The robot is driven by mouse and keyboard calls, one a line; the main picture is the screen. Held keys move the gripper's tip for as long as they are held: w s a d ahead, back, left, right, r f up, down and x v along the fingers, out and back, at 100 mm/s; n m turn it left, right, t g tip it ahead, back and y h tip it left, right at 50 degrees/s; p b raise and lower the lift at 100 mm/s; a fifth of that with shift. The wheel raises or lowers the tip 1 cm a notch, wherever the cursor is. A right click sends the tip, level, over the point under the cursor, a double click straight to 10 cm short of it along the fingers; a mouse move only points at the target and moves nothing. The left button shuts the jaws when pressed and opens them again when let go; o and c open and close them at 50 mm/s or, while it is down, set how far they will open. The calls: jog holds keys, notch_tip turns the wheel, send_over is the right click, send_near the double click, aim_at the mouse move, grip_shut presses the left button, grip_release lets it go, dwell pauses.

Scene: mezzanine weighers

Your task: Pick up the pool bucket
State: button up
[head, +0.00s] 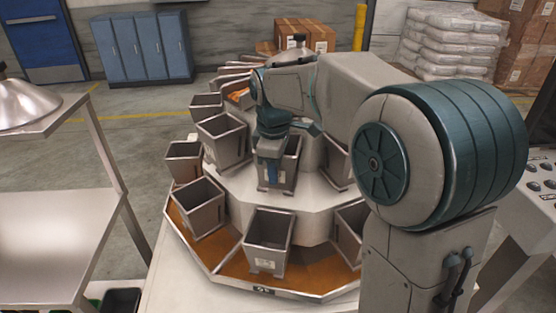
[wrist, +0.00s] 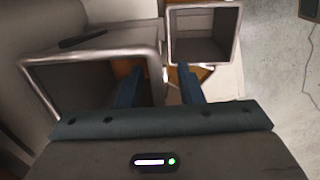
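Several open-topped grey metal buckets ring a stepped round weigher in two tiers; I cannot tell which one is named the pool bucket. My gripper (head: 271,178) points down at the upper-tier front bucket (head: 291,174), partly hiding it. In the wrist view, the gripper's two blue fingers (wrist: 158,72) are apart. The left finger shows over the mouth of a large near bucket (wrist: 75,88) and the right finger outside its right rim. That rim lies between them; contact cannot be told. A smaller-looking bucket (wrist: 203,35) is beyond the right finger.
A lower-tier bucket (head: 268,240) with a label stands at the front of the orange-brown ledge (head: 231,263). Another upper bucket (head: 222,140) is to the left. A metal table (head: 60,235) stands at left, and a control panel (head: 541,185) at right. Open floor lies behind left.

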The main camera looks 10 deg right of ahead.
jog(key=shift+f, duration=0.2)
dwell(0.3)
grip_shut()
jog(key=shift+r, duration=0.15)
